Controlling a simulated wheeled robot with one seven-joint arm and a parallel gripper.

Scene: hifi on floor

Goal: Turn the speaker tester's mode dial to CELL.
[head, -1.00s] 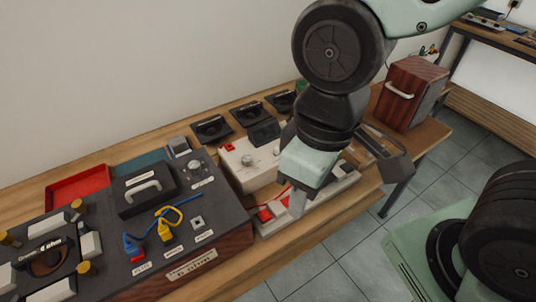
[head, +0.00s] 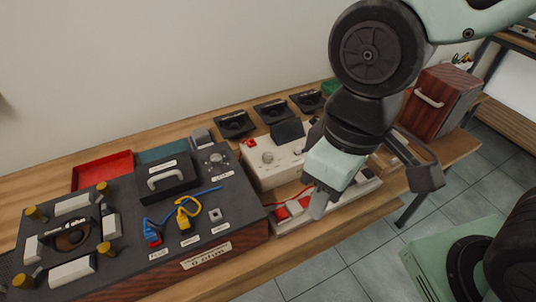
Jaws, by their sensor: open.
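A dark bench unit (head: 128,228) with a wooden front stands at the left of the table. It carries a round silver dial (head: 216,159) at its back right corner, and a clamped speaker (head: 72,238). The small labels are too blurred to read, so the dial's setting cannot be told. A white box (head: 256,177) with another knob (head: 267,157) and a red button stands right of it. I cannot tell for certain which unit is the tester. My gripper (head: 370,190) is open and empty, right of the white box, over a strip with red and white blocks.
Blue and yellow leads (head: 184,214) lie on the dark unit beside a black block with a handle (head: 162,177). A wooden cabinet (head: 440,101) stands at the right end.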

